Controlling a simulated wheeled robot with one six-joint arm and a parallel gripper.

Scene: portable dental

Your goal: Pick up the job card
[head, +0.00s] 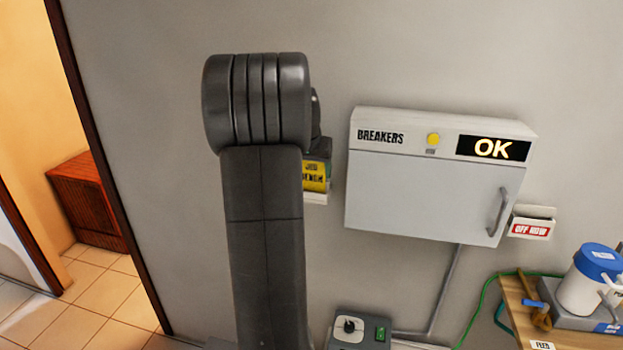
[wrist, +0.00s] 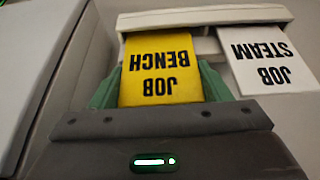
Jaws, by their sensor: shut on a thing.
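The yellow job card (wrist: 162,62), marked JOB BENCH, appears upside down in the wrist view. My gripper (wrist: 160,92) is shut on it, with green finger parts showing at both sides of the card. The card's far end is at the white wall holder (wrist: 205,17); I cannot tell whether it is still in the slot. In the head view the yellow card (head: 316,176) shows just right of my arm, which hides its left part and most of my gripper.
A white JOB STEAM card (wrist: 268,60) hangs beside the yellow one. The grey breaker box (head: 430,190), showing OK, is close on the right. An OFF NOW holder (head: 531,222) is beyond it. A wooden bench (head: 517,310) stands lower right.

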